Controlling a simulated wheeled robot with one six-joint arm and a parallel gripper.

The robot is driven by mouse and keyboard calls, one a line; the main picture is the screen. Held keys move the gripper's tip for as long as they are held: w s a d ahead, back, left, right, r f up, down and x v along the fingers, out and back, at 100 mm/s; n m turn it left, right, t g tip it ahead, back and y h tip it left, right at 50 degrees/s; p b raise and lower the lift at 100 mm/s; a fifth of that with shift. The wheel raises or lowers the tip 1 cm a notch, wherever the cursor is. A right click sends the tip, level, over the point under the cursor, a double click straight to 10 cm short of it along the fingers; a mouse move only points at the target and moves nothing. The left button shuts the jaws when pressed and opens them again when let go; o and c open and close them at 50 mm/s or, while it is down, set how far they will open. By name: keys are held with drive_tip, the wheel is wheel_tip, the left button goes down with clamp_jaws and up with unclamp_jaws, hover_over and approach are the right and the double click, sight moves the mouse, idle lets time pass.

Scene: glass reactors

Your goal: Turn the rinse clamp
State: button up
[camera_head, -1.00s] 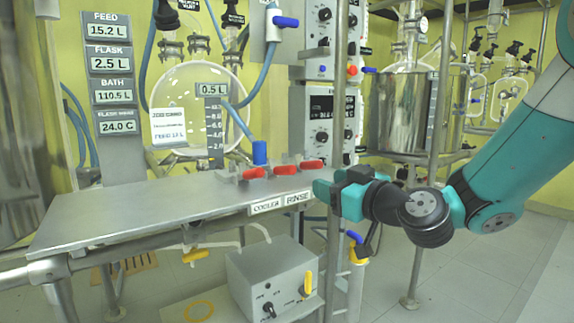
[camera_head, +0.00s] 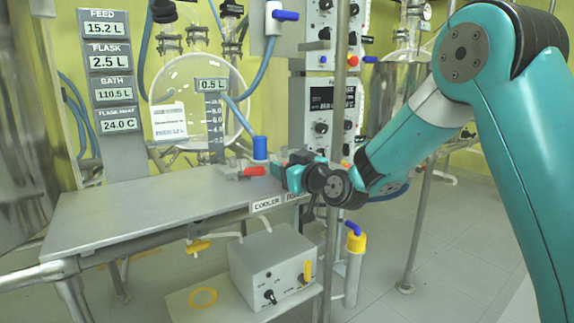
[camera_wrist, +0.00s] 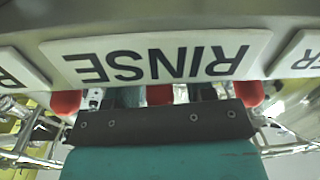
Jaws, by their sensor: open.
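The RINSE label (camera_wrist: 155,58) appears upside down in the wrist view. A red clamp handle (camera_wrist: 160,95) shows just beyond it, partly hidden by my gripper (camera_wrist: 163,96). The gripper is open, with one finger on each side of that handle; whether they touch it I cannot tell. In the head view my gripper (camera_head: 287,174) is at the right end of the metal shelf, just right of a visible red handle (camera_head: 250,171). It hides the rinse clamp there.
Other red handles flank the middle one in the wrist view, left (camera_wrist: 66,101) and right (camera_wrist: 250,94). A blue hose end (camera_head: 260,148) stands close behind the clamps. A vertical metal post (camera_head: 336,110) rises beside my wrist. The shelf (camera_head: 140,212) is bare to the left.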

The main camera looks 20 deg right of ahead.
clamp_jaws()
drive_tip(key=shift+r, duration=0.1)
drive_tip(key=shift+r+p, duration=0.1)
drive_tip(key=shift+p, duration=0.2)
